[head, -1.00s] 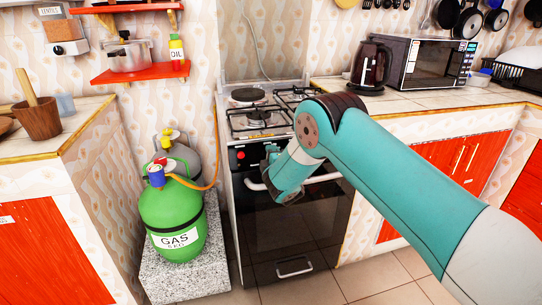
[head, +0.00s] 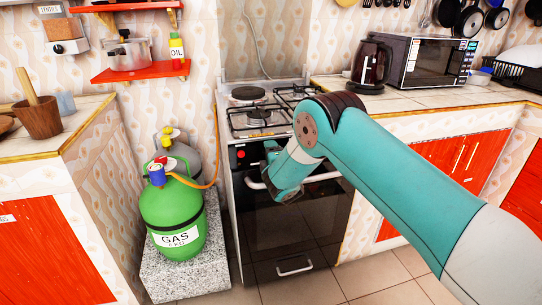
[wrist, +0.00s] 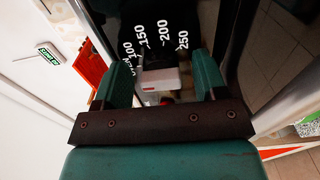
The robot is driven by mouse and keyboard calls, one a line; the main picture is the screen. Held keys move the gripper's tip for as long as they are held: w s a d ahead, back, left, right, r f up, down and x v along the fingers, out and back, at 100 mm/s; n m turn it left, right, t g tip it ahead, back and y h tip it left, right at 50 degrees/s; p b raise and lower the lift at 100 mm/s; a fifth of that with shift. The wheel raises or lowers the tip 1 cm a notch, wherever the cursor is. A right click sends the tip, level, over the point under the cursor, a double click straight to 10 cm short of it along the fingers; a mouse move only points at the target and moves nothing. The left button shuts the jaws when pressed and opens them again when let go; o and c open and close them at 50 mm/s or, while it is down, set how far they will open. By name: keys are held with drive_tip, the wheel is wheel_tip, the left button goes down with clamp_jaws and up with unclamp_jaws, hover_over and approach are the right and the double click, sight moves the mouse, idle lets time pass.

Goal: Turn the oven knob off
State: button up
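The oven (head: 300,235) stands under the gas stove, with a dark front and a light handle bar. In the wrist view, a pale knob (wrist: 160,79) with a red mark sits on the dark panel, below the printed numbers 100, 150, 200 and 250. My gripper (wrist: 160,80) is open, with one teal finger on each side of the knob. Gaps show between the knob and both fingers. In the head view my gripper is at the oven's upper front, and my arm hides the knob and much of the control panel. The exact pointer direction is hard to read.
A red round part (head: 240,153) is on the left of the oven panel. A green gas bottle (head: 175,215) with an orange hose stands left of the oven. A counter with a microwave (head: 425,62) and a kettle (head: 372,65) is to the right.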

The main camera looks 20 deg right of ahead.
drive_tip(key=s+b, duration=1.5)
drive_tip(key=s, duration=0.2)
drive_tip(key=shift+s, duration=0.2)
